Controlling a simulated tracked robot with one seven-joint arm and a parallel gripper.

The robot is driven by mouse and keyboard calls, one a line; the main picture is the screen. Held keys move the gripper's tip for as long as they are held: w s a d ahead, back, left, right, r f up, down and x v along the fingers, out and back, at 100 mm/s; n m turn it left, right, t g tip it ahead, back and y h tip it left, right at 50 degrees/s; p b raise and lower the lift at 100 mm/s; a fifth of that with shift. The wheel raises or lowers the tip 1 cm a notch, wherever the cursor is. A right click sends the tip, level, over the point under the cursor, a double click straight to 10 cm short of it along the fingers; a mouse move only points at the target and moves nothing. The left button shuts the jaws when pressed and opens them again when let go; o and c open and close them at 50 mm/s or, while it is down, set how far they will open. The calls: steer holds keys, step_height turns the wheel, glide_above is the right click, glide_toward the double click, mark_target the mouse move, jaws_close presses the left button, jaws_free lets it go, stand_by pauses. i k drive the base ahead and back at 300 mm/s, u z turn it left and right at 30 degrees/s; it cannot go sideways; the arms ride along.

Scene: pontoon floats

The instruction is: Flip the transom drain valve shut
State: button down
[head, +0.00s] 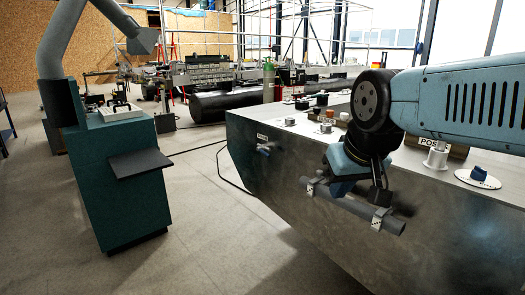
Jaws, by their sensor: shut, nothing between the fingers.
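The metal pontoon (330,255) fills the right side of the head view. A small valve with a bluish handle (267,149) sits on its near end face, below a small white label (262,137) too small to read. I take this to be the drain valve; I cannot tell its handle's exact angle. My gripper (379,196) is shut and empty, pointing down in front of the pontoon face near a grey bar, well to the right of that valve. I cannot tell whether it touches the bar. My arm hides part of the pontoon's top.
The grey horizontal bar (340,202) is held to the face by light brackets. A blue knob on a white plate (479,178) and several fittings stand on top. A teal cabinet (115,185) with a dark shelf stands left. The floor between is clear except a dark cable (222,168).

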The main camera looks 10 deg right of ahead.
mark_target(258, 149)
steer(key=u, duration=0.4)
steer(key=i, duration=1.4)
steer(key=z, duration=0.6)
